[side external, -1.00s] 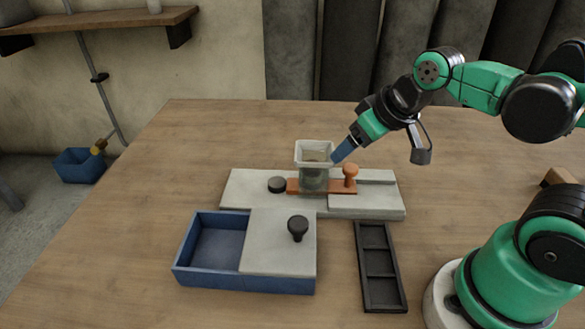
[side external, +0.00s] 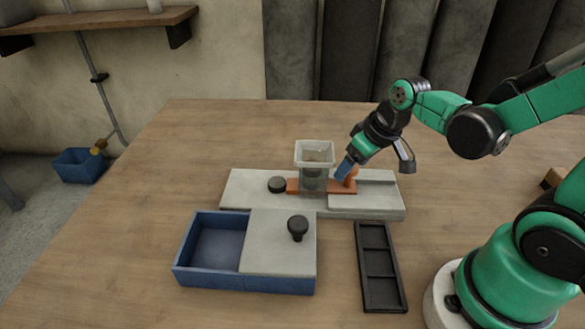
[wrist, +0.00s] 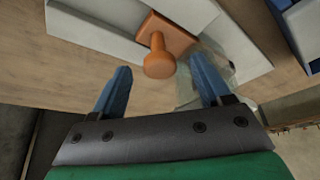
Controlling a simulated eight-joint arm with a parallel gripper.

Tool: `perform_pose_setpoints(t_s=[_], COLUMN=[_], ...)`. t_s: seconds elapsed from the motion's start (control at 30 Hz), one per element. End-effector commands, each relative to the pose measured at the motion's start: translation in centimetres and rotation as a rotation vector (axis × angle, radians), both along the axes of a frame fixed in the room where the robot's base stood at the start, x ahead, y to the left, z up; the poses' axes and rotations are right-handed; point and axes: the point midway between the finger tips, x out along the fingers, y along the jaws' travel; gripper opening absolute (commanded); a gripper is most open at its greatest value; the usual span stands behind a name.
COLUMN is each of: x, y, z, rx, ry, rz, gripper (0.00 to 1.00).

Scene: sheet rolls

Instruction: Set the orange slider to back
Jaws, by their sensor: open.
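The orange slider (side external: 342,187) is a flat orange strip with an upright round knob, set in a pale grey board on the table. Its knob (wrist: 158,62) stands at the strip's right end in the side view, partly hidden behind my fingers. My gripper (side external: 344,168) is open, with its blue fingers tilted down at the knob. In the wrist view my two fingertips (wrist: 160,70) are apart, one on each side of the knob's picture. I cannot tell whether either finger touches it.
A translucent square hopper (side external: 314,148) stands over the strip, close left of my fingers. A black round knob (side external: 277,184) sits on the board's left. In front are a blue box (side external: 210,281) with a grey sliding lid (side external: 268,256) and a black compartment tray (side external: 362,285).

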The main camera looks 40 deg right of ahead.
Motion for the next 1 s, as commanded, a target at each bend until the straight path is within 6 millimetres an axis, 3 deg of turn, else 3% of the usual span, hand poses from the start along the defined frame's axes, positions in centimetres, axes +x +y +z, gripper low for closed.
perform_pose_setpoints(t_s=[0.3, 0.37, 0.57, 1.0], x=[0.04, 0.04, 0.04, 0.04], y=[0.01, 0.02, 0.01, 0.02], z=[-0.16, -0.16, -0.15, -0.13], rx=[0.0, 0.0, 0.0, 0.0], ry=[0.0, 0.0, 0.0, 0.0], rz=[0.0, 0.0, 0.0, 0.0], gripper=[0.71, 0.56, 0.0, 0.0])
